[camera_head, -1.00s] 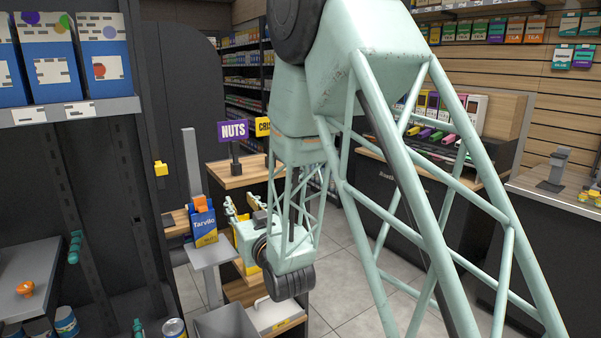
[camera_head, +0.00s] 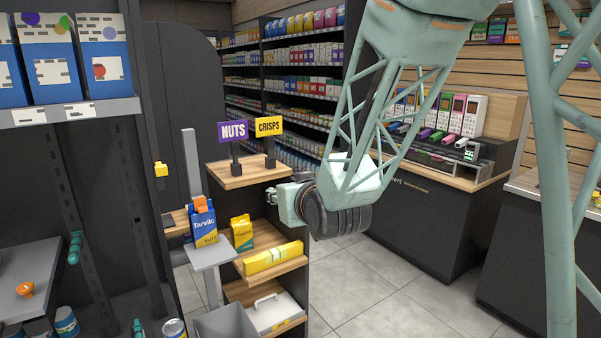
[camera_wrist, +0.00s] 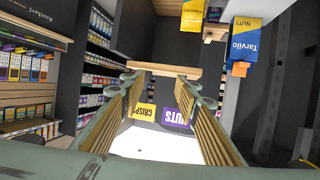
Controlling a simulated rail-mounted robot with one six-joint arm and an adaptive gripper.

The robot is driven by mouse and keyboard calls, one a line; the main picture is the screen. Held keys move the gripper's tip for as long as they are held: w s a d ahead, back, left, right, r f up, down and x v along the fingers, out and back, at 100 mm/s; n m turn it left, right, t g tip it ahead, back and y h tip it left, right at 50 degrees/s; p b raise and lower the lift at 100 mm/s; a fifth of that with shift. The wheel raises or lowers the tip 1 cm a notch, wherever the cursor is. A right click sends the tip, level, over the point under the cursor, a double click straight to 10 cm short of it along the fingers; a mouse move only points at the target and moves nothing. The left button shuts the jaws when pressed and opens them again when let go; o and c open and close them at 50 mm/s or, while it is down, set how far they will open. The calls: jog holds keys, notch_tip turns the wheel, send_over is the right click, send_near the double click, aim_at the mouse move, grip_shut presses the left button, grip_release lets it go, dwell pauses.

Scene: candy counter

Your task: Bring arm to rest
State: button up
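My gripper (camera_wrist: 160,78) is open and empty in the wrist view, its two ribbed fingers spread with a bright patch and two signs showing between them. In the head view the wrist and gripper are to the right of the wooden shelf stand, and the fingers are mostly hidden. My arm reaches down from the upper right. The purple NUTS sign (camera_head: 233,131) and yellow CRISPS sign (camera_head: 268,127) stand on the stand's top (camera_head: 228,180). They appear upside down in the wrist view.
A blue Tarvilo box (camera_head: 204,229) stands on a grey platform (camera_head: 212,256) left of the stand. A dark counter (camera_head: 430,225) is at right; the floor between is clear.

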jog(key=s+d+r+m+g+h, duration=0.1)
jog(key=s+d+r+g+h, duration=0.1)
jog(key=s+d, duration=0.8)
jog(key=s+d+r+m+g+h, duration=0.1)
jog(key=s+d+r+g, duration=0.15)
jog(key=s+d, duration=0.65)
jog(key=s+d+m+g, duration=0.1)
jog(key=s+d+g, duration=0.1)
jog(key=s, duration=1.4)
jog(key=s+d+f+m+g+h, duration=0.1)
jog(key=s+d+g, duration=0.2)
jog(key=s, duration=1.3)
jog(key=shift+s+d+f+h, duration=0.2)
jog(key=shift+d+f+h, duration=0.1)
jog(key=shift+d, duration=0.35)
